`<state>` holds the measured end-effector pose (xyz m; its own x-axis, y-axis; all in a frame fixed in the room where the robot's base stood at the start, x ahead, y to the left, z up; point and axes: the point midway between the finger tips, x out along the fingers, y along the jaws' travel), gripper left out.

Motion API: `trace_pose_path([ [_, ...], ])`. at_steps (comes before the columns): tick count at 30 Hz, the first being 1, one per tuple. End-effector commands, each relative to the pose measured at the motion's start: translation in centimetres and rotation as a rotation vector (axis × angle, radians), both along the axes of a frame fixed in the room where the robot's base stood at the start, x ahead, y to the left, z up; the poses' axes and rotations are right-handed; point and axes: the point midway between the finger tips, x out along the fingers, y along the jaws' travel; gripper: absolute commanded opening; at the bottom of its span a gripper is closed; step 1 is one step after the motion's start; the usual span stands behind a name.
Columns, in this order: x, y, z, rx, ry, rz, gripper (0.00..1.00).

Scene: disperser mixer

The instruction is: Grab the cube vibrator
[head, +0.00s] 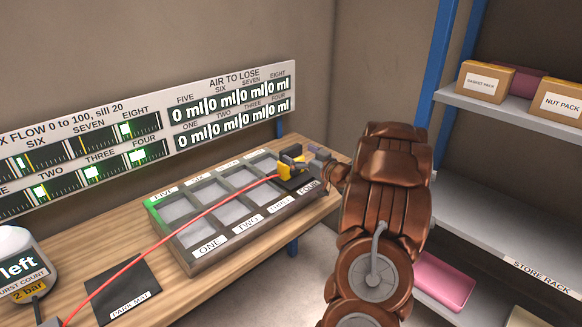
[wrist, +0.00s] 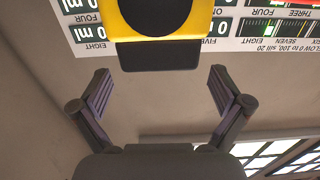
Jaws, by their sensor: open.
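The cube vibrator (head: 290,171) is a small yellow and black block on a red cable. In the head view it is at the right end of the compartment tray (head: 190,263), near the FOUR label. My gripper (head: 316,160) is beside its right side, partly overlapping it in this view. In the wrist view the vibrator's yellow body (wrist: 116,18) is at the top centre, with its black lower part between and beyond my open fingers (wrist: 160,74). The fingers are apart on either side and no contact shows. The vibrator's underside is hidden.
The red cable (head: 180,238) runs across the tray to the bench's lower left. A park mat (head: 123,287) and a gauge reading "left" (head: 22,262) are there. A display panel (head: 235,105) stands behind the tray. A store rack (head: 500,195) with boxes is at right.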

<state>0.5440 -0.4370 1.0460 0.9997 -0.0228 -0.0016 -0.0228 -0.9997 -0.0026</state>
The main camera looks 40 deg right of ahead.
Motion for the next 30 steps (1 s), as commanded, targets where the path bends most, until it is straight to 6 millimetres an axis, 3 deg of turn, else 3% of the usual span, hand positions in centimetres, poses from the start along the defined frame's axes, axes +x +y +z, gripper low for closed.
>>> trace_pose_path([
  [9, 3.4, -0.1, 0.1, -0.003, -0.004, 0.003, 1.0],
  [18, 3.7, -0.2, -0.1, -0.003, -0.002, 0.001, 1.0],
  [30, 3.7, -0.1, -0.1, -0.003, -0.002, 0.001, 0.58],
])
